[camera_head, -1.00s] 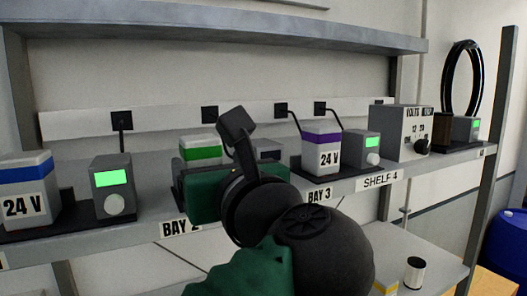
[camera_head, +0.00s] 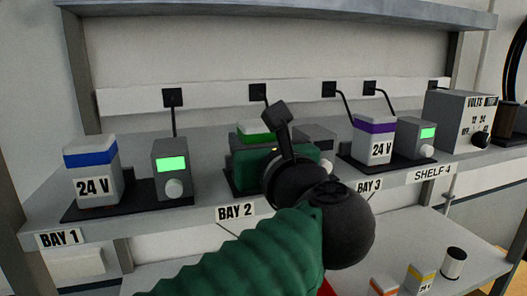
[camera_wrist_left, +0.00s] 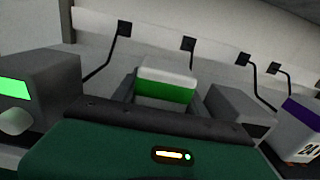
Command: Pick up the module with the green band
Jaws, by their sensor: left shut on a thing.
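The module with the green band (camera_head: 254,134) is a white-topped box in bay 2 on the shelf. Its lower part is hidden behind my gripper in the head view. My left gripper (camera_head: 262,150) is in front of it, at the end of the green-sleeved arm. In the left wrist view the module (camera_wrist_left: 166,85) stands upright between the two dark fingers of my gripper (camera_wrist_left: 168,100), which is shut on it. Whether its base touches the shelf is hidden. My right gripper is not in view.
A blue-banded module (camera_head: 92,172) stands in bay 1 beside a grey unit with a green screen (camera_head: 171,165). A purple-banded module (camera_head: 374,140) stands close on the right in bay 3. Cables rise behind the bays. The upper shelf (camera_head: 280,17) overhangs.

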